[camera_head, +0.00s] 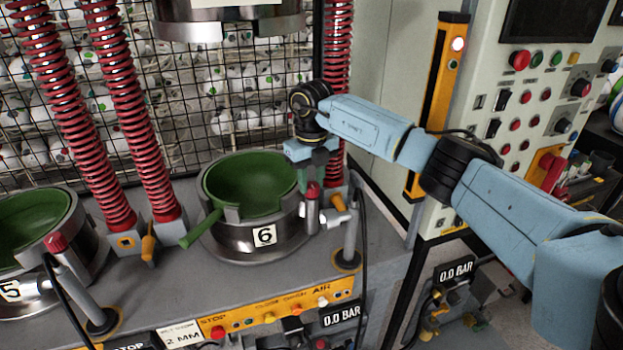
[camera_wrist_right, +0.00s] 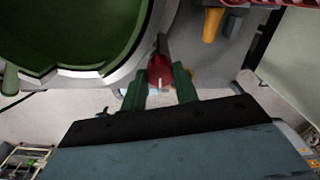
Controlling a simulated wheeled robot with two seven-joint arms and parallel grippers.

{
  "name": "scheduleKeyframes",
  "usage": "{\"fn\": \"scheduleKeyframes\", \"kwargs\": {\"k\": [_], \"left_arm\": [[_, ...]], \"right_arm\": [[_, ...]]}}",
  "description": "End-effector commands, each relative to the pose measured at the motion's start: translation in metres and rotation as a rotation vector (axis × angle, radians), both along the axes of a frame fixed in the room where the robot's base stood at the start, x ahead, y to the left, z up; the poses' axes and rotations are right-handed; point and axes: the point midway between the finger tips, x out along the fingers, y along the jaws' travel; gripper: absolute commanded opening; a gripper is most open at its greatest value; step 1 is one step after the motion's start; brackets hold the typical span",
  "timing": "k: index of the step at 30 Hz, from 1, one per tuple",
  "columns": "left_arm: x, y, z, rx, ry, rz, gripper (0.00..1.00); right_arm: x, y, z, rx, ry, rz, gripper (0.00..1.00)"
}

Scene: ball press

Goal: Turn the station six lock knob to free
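The station six (camera_head: 262,237) pot is a steel drum with a green bowl inside, in the middle of the head view. Its lock knob (camera_head: 313,191) is red and sits on a short metal post at the pot's right side; it also shows in the right wrist view (camera_wrist_right: 160,72). My right gripper (camera_head: 315,172) points down at the knob. In the right wrist view its two green fingers (camera_wrist_right: 160,85) stand on either side of the knob, very close to it. I cannot tell whether they touch it. My left gripper is not in view.
Station five (camera_head: 12,291) with its own red knob (camera_head: 56,242) stands at the left. A green handle (camera_head: 201,228) sticks out of station six. A control panel (camera_head: 550,90) is at the right.

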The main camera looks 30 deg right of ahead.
Motion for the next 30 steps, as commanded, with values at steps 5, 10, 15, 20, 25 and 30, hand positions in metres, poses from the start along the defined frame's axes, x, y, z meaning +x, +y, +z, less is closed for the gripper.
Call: {"fn": "scheduleKeyframes", "kwargs": {"k": [5,10,15,20,25,30], "left_arm": [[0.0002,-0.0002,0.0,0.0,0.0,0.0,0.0],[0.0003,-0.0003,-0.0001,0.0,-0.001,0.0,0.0],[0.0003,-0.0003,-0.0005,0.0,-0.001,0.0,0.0],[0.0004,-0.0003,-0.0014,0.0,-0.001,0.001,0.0],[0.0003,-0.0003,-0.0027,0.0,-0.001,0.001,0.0],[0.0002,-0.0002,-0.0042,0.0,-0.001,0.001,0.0]], "right_arm": [[0.0,-0.0001,0.0003,-0.001,0.0,0.0,0.07],[0.0,-0.0002,0.0004,-0.001,0.0,0.009,0.07],[0.0001,-0.0004,0.0004,-0.002,0.0,0.058,0.07],[0.0002,-0.0004,0.0009,-0.001,0.0,0.153,0.07],[0.0001,-0.0006,0.0007,-0.002,0.0,0.297,0.07],[0.0003,-0.0003,0.0011,-0.002,-0.001,0.459,0.07]]}}
